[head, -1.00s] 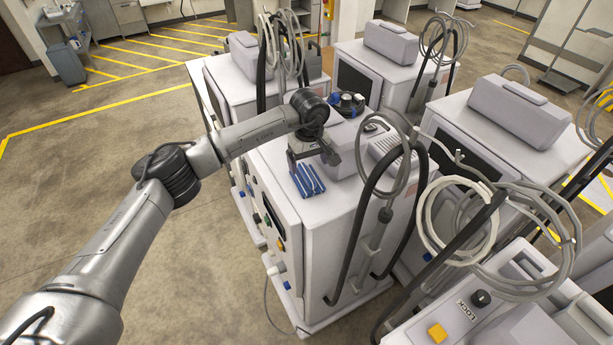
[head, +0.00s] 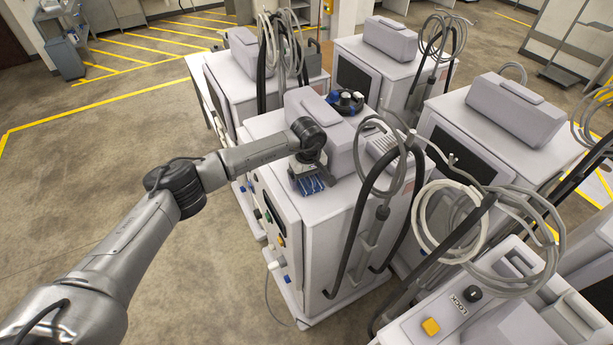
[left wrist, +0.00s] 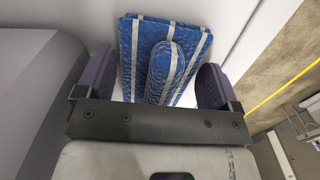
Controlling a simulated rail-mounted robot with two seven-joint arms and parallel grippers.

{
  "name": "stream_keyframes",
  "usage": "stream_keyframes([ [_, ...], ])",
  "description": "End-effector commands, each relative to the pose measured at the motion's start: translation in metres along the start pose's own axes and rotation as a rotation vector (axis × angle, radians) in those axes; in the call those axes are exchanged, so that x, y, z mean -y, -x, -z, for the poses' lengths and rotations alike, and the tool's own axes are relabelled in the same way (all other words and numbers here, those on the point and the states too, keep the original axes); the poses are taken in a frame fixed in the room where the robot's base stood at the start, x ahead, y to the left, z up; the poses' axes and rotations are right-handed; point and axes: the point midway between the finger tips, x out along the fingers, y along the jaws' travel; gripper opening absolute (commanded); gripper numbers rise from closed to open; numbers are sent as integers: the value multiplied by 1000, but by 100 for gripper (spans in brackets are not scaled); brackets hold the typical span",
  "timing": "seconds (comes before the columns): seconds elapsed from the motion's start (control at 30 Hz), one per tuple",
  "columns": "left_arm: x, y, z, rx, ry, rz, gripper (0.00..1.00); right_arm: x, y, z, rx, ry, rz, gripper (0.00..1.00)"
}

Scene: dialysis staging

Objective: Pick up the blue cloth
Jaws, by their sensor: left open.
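The blue cloth (head: 311,185) lies on the white top of a dialysis machine (head: 345,208), near its front edge. In the left wrist view the cloth (left wrist: 136,60) is folded, blue with pale stripes, with a raised rounded part in the middle. My left gripper (head: 308,182) is right over the cloth and hides part of it in the head view. In the left wrist view my left gripper (left wrist: 158,90) is open, with one finger at each side of the cloth's near part. I cannot tell whether the fingers touch it. My right gripper is not in view.
A grey box-shaped housing (head: 318,128) stands on the machine top close beside my gripper. Coiled grey hoses (head: 385,160) and a black pole are to the right. Other machines (head: 500,150) crowd the right side. Open floor (head: 80,170) lies to the left.

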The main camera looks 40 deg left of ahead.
Motion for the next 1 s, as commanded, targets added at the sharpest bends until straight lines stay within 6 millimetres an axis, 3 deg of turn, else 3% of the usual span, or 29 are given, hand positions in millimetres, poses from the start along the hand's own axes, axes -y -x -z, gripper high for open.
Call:
stream_keyframes([
  [0.07, 0, 0, 0, 0, 0, 0, 87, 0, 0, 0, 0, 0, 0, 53],
  [0.47, 0, 0, 0, 0, 0, 0, 50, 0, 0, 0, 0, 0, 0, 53],
  [0.77, 0, 3, 0, 0, 0, -1, 50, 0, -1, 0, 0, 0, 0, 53],
  [1.0, -1, 24, 0, -2, -1, -4, 50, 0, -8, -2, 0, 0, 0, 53],
])
